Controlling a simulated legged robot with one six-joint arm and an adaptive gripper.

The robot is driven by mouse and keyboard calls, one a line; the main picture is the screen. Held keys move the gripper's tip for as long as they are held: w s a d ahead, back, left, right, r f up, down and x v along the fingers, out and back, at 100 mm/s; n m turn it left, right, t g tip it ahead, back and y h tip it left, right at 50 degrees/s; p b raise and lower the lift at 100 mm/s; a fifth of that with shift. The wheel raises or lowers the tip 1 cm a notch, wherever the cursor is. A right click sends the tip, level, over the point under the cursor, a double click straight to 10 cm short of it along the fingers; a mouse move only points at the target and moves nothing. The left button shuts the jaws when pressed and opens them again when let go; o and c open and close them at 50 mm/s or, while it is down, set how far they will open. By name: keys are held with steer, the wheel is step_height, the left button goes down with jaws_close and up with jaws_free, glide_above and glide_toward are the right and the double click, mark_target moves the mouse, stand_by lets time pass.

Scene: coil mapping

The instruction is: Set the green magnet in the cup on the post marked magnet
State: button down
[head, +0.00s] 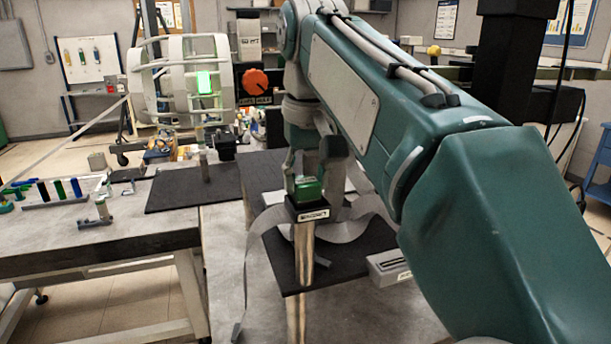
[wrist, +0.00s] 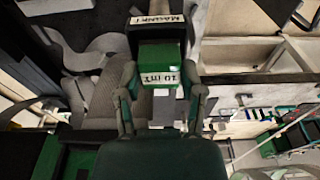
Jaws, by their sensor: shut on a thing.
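The green magnet (head: 308,190) is a green block with a white label reading "10 mT", which shows in the wrist view (wrist: 160,58). My gripper (head: 306,172) points down at it. In the wrist view my gripper (wrist: 162,92) has its fingers on both sides of the block, shut on it. The post (head: 304,255) is a slim metal column with a black cup (head: 300,209) on top, marked "MAGNET". The block is upright at the cup's mouth, most of it above the rim. Its lower end is hidden, so I cannot tell how deep it sits.
A white coil frame (head: 180,85) with a glowing green block stands at the back left, beside an orange knob (head: 255,82). A rack of coloured bars (head: 57,192) is on the left bench. A grey slotted block (head: 389,266) lies right of the post.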

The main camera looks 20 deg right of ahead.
mark_target(308, 183)
steer(key=shift+f, duration=0.45)
steer(key=shift+c, duration=0.6)
jaws_free()
steer(key=shift+r, duration=0.1)
steer(key=shift+s+r, duration=0.2)
steer(key=shift+r, duration=1.6)
steer(key=shift+s+r, duration=0.2)
steer(key=shift+r, duration=1.55)
